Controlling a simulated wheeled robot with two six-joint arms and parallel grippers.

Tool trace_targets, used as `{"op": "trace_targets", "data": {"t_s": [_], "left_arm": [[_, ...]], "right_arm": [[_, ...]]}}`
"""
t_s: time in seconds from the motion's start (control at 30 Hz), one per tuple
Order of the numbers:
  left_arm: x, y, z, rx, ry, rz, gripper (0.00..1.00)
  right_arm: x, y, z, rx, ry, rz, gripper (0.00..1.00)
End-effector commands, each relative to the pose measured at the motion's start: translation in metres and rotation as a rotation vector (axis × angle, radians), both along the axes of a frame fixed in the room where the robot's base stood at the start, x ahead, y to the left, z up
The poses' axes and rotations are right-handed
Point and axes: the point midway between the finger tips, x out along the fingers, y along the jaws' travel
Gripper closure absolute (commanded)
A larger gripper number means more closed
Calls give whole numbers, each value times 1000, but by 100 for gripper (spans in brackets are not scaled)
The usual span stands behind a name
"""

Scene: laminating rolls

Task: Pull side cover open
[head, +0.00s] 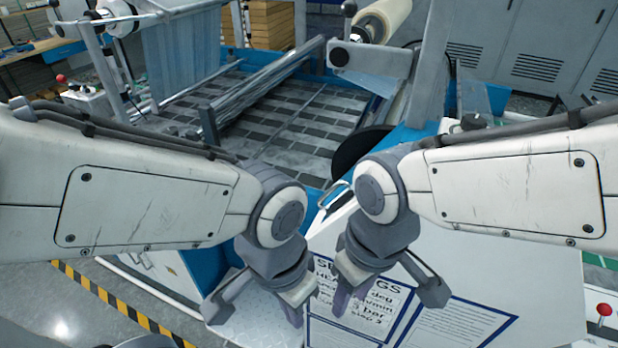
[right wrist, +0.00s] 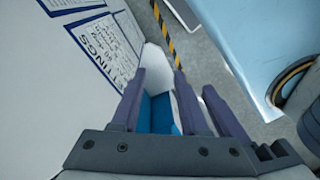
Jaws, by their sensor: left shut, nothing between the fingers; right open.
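A white side panel (head: 480,255) of the machine fills the lower middle and right of the head view. I take it for the side cover; I cannot tell whether it stands ajar. It carries a settings sheet (head: 375,303), which also shows in the right wrist view (right wrist: 105,42). My left gripper (head: 293,316) is shut and empty, left of the sheet. My right gripper (head: 350,298) is open in front of the sheet, its fingers hiding part of it. In the right wrist view, a blue and white part (right wrist: 160,112) shows between the fingers; contact is unclear.
A pale loop-shaped handle (head: 335,196) shows between my arms. A blue-edged machine bed with dark tiles (head: 290,120) lies behind them. A yellow-black floor stripe (head: 110,300) runs at lower left. A red-topped knob (head: 604,310) stands at lower right.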

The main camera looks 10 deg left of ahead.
Motion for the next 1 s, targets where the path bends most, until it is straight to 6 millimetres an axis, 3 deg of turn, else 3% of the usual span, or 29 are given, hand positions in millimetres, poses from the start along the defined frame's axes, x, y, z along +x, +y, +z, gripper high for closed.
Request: {"op": "trace_targets", "data": {"t_s": [0.03,0.2,0.3,0.43,0.53,0.67,1.0], "left_arm": [[0,0,11,0,0,0,100],[0,0,33,0,0,1,100],[0,0,43,0,0,2,100],[0,0,51,0,0,3,100],[0,0,54,0,0,3,100],[0,0,56,0,0,3,100],[0,0,70,0,0,2,100]], "right_arm": [[22,8,18,-7,-14,51,56],[107,30,60,-50,-59,315,56],[155,36,77,-78,-83,459,56],[199,36,89,-112,-99,598,56],[217,35,92,-128,-106,660,56],[225,34,85,-134,-105,689,56],[230,33,27,-133,-103,687,56]]}}
